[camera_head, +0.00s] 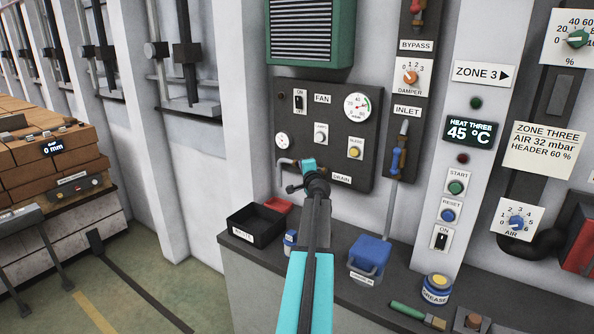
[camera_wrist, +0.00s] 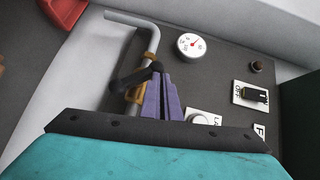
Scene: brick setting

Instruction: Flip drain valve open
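The drain valve is on a grey bent pipe (camera_wrist: 152,38) at the lower left of the fan panel. In the wrist view it has brass-coloured fittings (camera_wrist: 134,94) and a black lever (camera_wrist: 136,76) slanting away from the pipe line. In the head view my gripper (camera_head: 308,170) covers most of the valve, left of the DRAIN label (camera_head: 342,178). In the wrist view my gripper's purple fingers (camera_wrist: 160,84) lie side by side with no clear gap. Their tips overlap the lever's end; I cannot tell if they touch it.
The fan panel (camera_head: 325,105) carries a gauge (camera_head: 357,106), switches and buttons close to my gripper. Below, the counter holds a black tray (camera_head: 256,229), a red object (camera_head: 278,205), a blue container (camera_head: 369,253) and a grease tin (camera_head: 436,287). An inlet valve (camera_head: 399,156) stands to the right.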

